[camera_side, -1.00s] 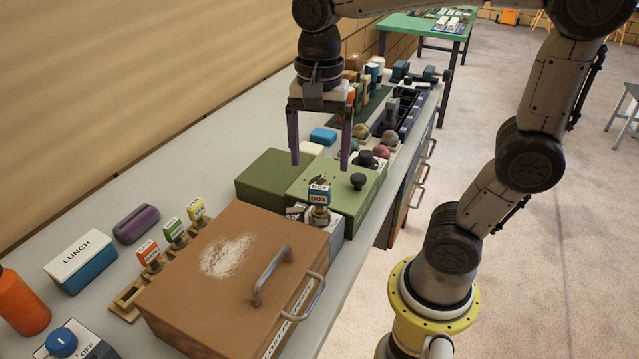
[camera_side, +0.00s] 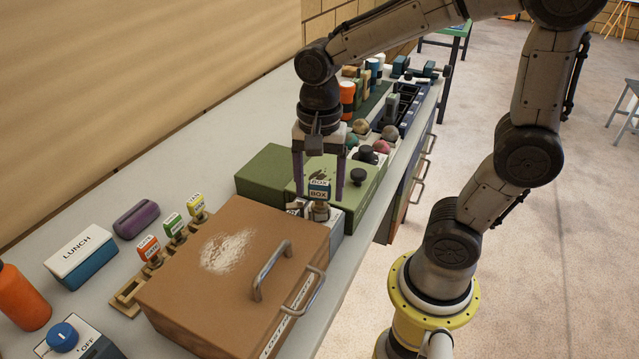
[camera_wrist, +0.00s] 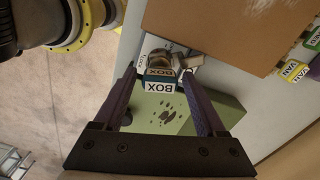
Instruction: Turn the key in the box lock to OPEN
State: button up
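The key with its blue and white BOX tag (camera_side: 319,190) stands upright in the box lock (camera_side: 337,222), between the brown box and the green case. The key tag also shows in the wrist view (camera_wrist: 160,80), between the fingers of my gripper. My gripper (camera_side: 320,198) points down with its purple fingers on either side of the tag. In the wrist view my gripper (camera_wrist: 162,88) is open, with gaps between each finger and the tag. The lock plate's lettering is partly hidden, so I cannot read the key's setting.
A brown box (camera_side: 190,270) with a metal handle (camera_side: 270,268) stands close in front of the lock. A green case (camera_side: 365,190) with a black knob is just behind. Tagged keys (camera_side: 173,228) stand in a wooden rack at left.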

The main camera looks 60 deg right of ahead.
aim_at(320, 183)
grip_shut()
jog(key=m, duration=0.5)
jog(key=shift+o, duration=1.6)
grip_release()
jog(key=shift+r, duration=0.15)
jog(key=shift+r, duration=4.4)
